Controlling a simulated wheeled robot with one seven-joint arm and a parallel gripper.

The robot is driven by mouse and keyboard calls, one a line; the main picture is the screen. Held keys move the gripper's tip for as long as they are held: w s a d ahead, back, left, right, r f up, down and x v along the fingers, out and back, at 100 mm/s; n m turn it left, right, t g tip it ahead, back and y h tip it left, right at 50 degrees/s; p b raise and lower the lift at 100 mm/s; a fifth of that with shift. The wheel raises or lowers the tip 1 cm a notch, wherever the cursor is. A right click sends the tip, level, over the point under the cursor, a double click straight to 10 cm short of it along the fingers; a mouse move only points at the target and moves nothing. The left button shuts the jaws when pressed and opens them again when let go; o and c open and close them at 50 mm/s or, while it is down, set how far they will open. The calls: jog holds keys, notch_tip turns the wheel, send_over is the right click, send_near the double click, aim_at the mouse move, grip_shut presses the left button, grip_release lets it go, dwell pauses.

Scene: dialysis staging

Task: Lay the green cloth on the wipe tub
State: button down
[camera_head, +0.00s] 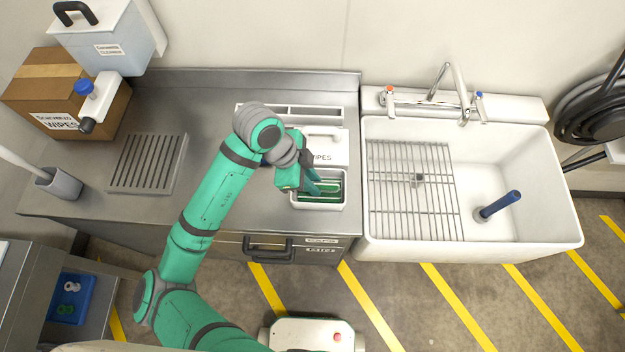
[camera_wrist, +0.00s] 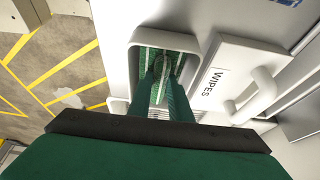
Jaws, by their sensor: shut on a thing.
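The green cloth (camera_wrist: 165,40), with a pale pattern, lies inside a small open white bin (camera_head: 345,203) near the counter's front edge. My gripper (camera_head: 314,188) reaches down into this bin, and its green fingers (camera_wrist: 163,85) are shut on the cloth. The fingers hide part of the cloth, so its full outline cannot be told. The white wipe tub (camera_head: 340,149), labelled WIPES and with a white handle on top, stands directly behind the bin. It shows to the right of the bin in the wrist view (camera_wrist: 232,70). Its top looks bare, though my wrist hides its left part in the head view.
A white divided tray (camera_head: 300,110) stands behind the tub. A sink (camera_head: 520,150) with a wire rack adjoins on the right. A grey slotted tray (camera_head: 147,165), a cardboard box (camera_head: 40,80) and a lidded container (camera_head: 105,35) are at left.

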jog(key=shift+f, duration=0.15)
jog(key=c, duration=1.6)
grip_release()
jog(key=v, duration=1.2)
jog(key=shift+a, duration=0.1)
